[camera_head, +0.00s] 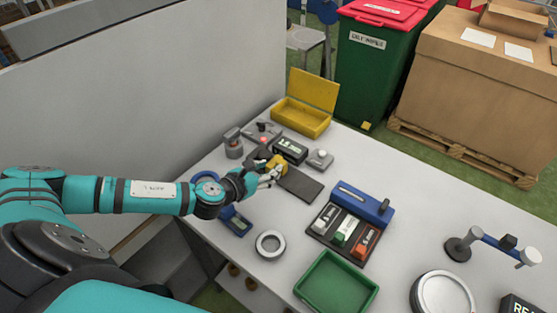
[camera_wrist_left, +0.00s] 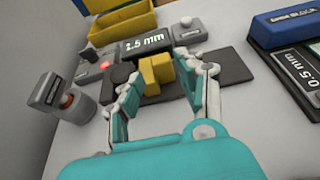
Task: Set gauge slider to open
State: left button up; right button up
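A measuring device with a dark display reading "2.5 mm" (camera_wrist_left: 144,44) stands near the wall side of the table; its display box also shows in the head view (camera_head: 290,150). A dark flat plate (camera_head: 299,185) extends in front of it. A yellow block (camera_wrist_left: 160,72) stands at the plate, with a dark round part (camera_wrist_left: 122,72) to its left. I cannot tell which part is the slider. My left gripper (camera_head: 268,178) is at the yellow block. In the wrist view its fingers (camera_wrist_left: 165,85) are apart, with the block showing between and beyond them. Contact is unclear. My right gripper is out of view.
A yellow open box (camera_head: 303,118) stands behind the device. A blue block with a black knob (camera_head: 358,204) and a tray of labelled pieces (camera_head: 325,218) lie to the right. A green tray (camera_head: 337,284) and a metal ring (camera_head: 269,244) are nearer. A wall borders the table's left.

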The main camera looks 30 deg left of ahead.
aim_at(281, 162)
pick_arm(q)
jog(key=x, duration=0.4)
jog(key=shift+w, duration=0.2)
jog(key=shift+w+d+f, duration=0.1)
jog(key=shift+w+f, duration=0.05)
jog(key=shift+w, duration=0.15)
jog(key=shift+w+f+p, duration=0.1)
jog(key=shift+w+p, duration=0.1)
jog(key=shift+p, duration=0.1)
grip_shut()
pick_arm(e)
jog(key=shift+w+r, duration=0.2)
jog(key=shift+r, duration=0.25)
